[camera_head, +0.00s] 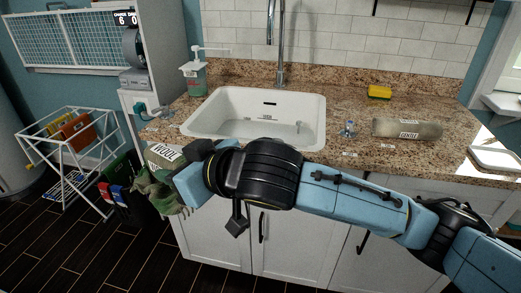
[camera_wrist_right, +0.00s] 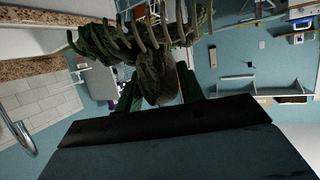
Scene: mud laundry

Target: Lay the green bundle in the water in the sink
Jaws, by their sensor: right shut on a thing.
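The green bundle (camera_head: 155,190) hangs in front of the counter's left front corner, left of the sink and outside it. Its strands dangle, and it fills the upper middle of the right wrist view (camera_wrist_right: 150,45). My right gripper (camera_wrist_right: 158,85) is shut on it, with a finger on either side. In the head view my right arm crosses in front of the cabinets, and its wrist hides part of the gripper. The white sink (camera_head: 222,97) is set in the granite counter, up and right of the bundle; water inside is hard to make out. My left gripper is not in view.
A label reading WOOL (camera_head: 166,152) shows at the counter's left corner. A soap bottle (camera_head: 195,82) and tap (camera_head: 281,50) stand behind the sink. Right of it are a small blue item (camera_head: 348,129), a labelled roll (camera_head: 400,127) and a yellow sponge (camera_head: 379,92). A drying rack (camera_head: 75,140) stands left.

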